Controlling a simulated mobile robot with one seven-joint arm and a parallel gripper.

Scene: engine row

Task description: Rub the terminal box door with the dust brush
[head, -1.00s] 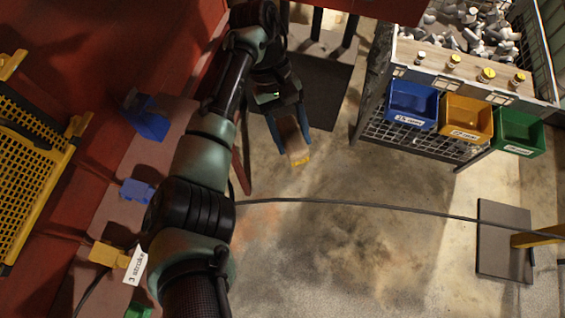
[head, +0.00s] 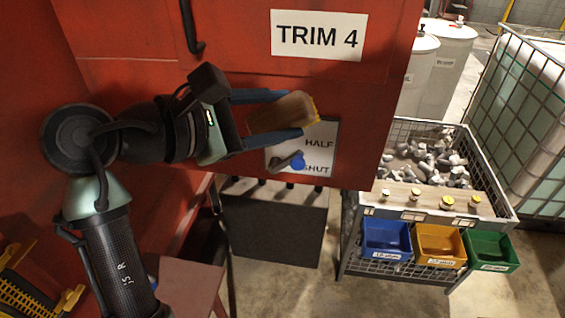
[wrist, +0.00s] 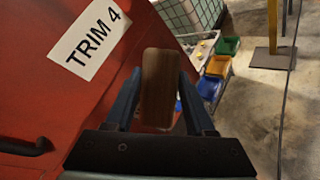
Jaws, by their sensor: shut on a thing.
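My gripper (head: 290,114) is shut on the dust brush (head: 268,116), a brown wooden block with a yellow edge at its right end. The brush also shows upright between the two blue fingers in the wrist view (wrist: 160,95). It is in front of a red panel (head: 150,75) with a white TRIM 4 label (head: 319,36) above and to the right of the brush. I cannot tell whether this panel is the terminal box door, or whether the brush touches it. The bristles are mostly hidden in the wrist view.
A HALF/SHUT plate (head: 322,135) with a blue-knobbed lever (head: 297,162) is just below the brush. A dark handle (head: 191,30) sticks out at upper left. A wire-mesh crate (head: 495,175) stands at right, with blue (head: 386,238), orange (head: 440,243) and green (head: 490,250) bins on its front.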

